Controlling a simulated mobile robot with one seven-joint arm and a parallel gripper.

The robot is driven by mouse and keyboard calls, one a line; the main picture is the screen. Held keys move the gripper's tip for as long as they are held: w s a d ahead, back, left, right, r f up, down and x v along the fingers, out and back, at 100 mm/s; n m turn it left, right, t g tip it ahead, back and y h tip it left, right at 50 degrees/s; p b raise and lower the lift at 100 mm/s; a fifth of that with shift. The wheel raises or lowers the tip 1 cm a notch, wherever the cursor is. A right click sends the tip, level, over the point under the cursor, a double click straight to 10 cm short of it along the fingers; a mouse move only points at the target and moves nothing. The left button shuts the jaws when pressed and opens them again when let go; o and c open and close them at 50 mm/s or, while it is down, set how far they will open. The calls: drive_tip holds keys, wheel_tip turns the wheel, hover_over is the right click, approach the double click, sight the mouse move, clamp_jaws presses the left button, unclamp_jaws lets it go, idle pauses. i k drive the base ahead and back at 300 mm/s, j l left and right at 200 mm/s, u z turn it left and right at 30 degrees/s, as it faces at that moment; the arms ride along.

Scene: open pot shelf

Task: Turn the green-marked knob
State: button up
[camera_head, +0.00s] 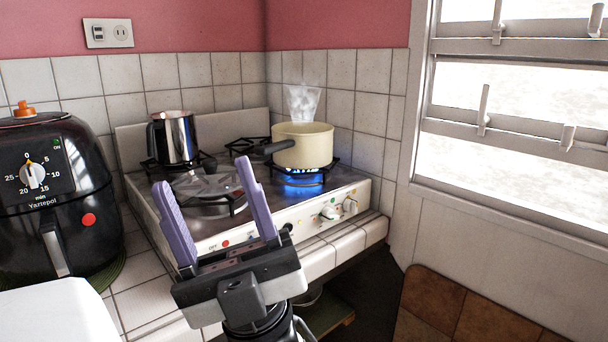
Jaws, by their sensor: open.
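The stove (150,200) has a white front panel with two white knobs at its right end, a left knob (328,212) and a right knob (349,206). Small coloured dots sit on the panel around them.
A metal pitcher (174,138) stands at the back left. A black air fryer (60,200) is on the left counter. A window (520,110) is at right.

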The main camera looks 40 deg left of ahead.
sight(328, 215)
drive_tip(key=u, duration=1.3)
